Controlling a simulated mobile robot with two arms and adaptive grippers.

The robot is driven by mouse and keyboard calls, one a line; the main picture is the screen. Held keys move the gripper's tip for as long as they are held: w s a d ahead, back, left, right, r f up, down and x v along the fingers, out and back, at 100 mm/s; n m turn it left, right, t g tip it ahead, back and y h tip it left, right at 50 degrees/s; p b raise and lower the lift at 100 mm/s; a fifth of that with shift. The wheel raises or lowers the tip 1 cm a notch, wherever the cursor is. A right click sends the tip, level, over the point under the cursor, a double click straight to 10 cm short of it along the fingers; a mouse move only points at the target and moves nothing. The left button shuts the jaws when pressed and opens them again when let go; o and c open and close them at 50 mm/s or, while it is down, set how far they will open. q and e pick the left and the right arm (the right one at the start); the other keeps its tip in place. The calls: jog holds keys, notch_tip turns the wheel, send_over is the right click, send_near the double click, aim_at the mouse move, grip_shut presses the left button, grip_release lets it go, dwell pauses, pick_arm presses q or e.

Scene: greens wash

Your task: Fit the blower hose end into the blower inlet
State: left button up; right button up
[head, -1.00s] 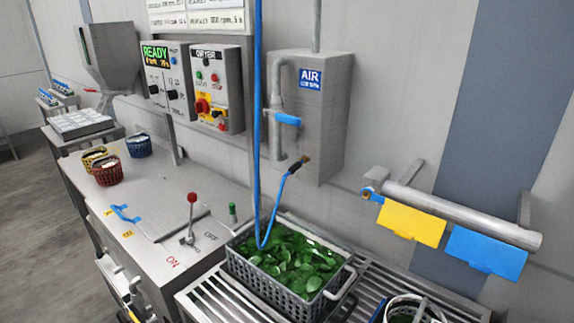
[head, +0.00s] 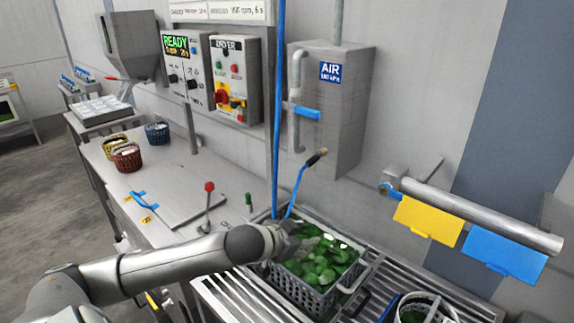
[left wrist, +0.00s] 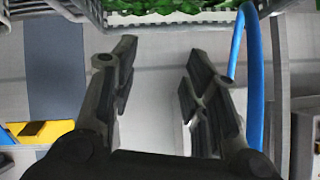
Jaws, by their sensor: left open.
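The blue hose (head: 297,188) hangs from above, loops low by the crate and rises to a free end (head: 317,158) with a dark and brass-coloured tip. This end points up and right, in front of the grey AIR box (head: 345,110) on the wall. A grey pipe with a blue lever (head: 304,111) runs down the box's left side. I cannot tell which opening is the blower inlet. My left gripper (head: 288,243) is over the crate's near left part, below the hose end. In the left wrist view it is open and empty (left wrist: 160,68), with the hose (left wrist: 252,85) right of the fingers.
A grey crate (head: 312,300) of green leaves stands on a slatted rack (head: 230,297). A lever with a red knob (head: 209,187) stands on the steel counter to the left. A wall bar with yellow and blue flaps (head: 428,218) is at the right.

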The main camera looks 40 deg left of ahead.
aim_at(308, 163)
pick_arm(q)
jog(key=w+a+r+t, duration=0.15)
jog(key=a+r, duration=0.25)
jog(key=r, duration=0.4)
jog(key=w+a+r+t, duration=0.1)
jog(key=w+a+r, duration=0.25)
jog(key=r, duration=0.45)
jog(key=shift+n+y, duration=0.3)
jog(key=shift+n, duration=0.1)
jog(key=p+x, duration=0.1)
jog(key=x, duration=0.2)
jog(key=p+x, duration=0.2)
jog(key=x, duration=0.1)
jog(key=p+x, duration=0.1)
jog(key=x, duration=0.2)
jog(key=shift+a+f, duration=0.25)
jog(key=shift+a, duration=0.05)
jog(key=shift+w+f+p, duration=0.35)
jog(key=shift+w+p, duration=0.05)
jog(key=shift+w, duration=0.25)
grip_shut()
jog(key=shift+s+a, duration=0.1)
jog(key=shift+s, duration=0.1)
